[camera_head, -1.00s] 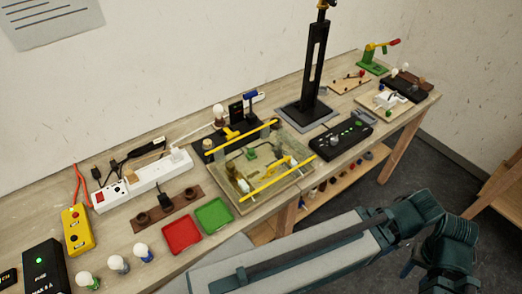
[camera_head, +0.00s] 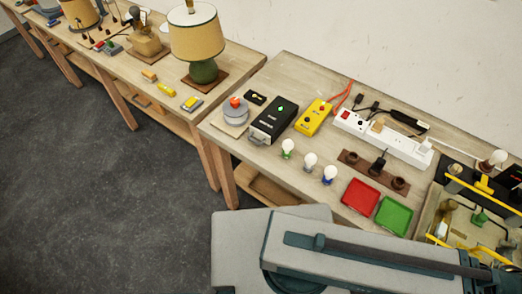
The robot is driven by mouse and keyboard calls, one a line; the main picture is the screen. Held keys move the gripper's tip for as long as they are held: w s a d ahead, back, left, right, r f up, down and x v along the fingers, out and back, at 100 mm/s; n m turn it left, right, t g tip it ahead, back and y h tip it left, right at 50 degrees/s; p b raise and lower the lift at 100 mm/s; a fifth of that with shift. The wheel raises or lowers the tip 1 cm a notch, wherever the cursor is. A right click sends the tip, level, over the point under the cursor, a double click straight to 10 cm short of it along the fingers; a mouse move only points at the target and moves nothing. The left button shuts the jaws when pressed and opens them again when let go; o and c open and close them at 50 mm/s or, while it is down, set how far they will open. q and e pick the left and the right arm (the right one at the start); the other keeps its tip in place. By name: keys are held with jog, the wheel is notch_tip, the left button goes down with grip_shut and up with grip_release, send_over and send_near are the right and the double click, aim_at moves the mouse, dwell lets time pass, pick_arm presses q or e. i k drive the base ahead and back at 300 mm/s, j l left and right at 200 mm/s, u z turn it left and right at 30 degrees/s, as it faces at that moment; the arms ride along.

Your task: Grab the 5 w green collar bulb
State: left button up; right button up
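A white bulb with a green collar (camera_head: 287,148) stands upright near the front edge of the workbench. It is the leftmost of three bulbs in a slanting row. Beside it are a bulb with a grey collar (camera_head: 310,161) and a bulb with a blue collar (camera_head: 329,174). No wattage marking can be read on them. Neither of my grippers is in view; only a part of my own arm crosses the bottom of the picture, apart from the bulbs.
A black box with a green light (camera_head: 274,120) and a yellow box (camera_head: 313,118) stand behind the bulbs. A red tray (camera_head: 361,196), a green tray (camera_head: 393,215) and a brown socket strip (camera_head: 373,172) lie to the right. Another table with a lamp (camera_head: 197,35) stands at left.

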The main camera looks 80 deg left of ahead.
aim_at(288, 145)
jog(key=l+u, duration=0.15)
jog(key=u, duration=2.5)
jog(key=k+l+u, duration=0.2)
jog(key=l, duration=0.1)
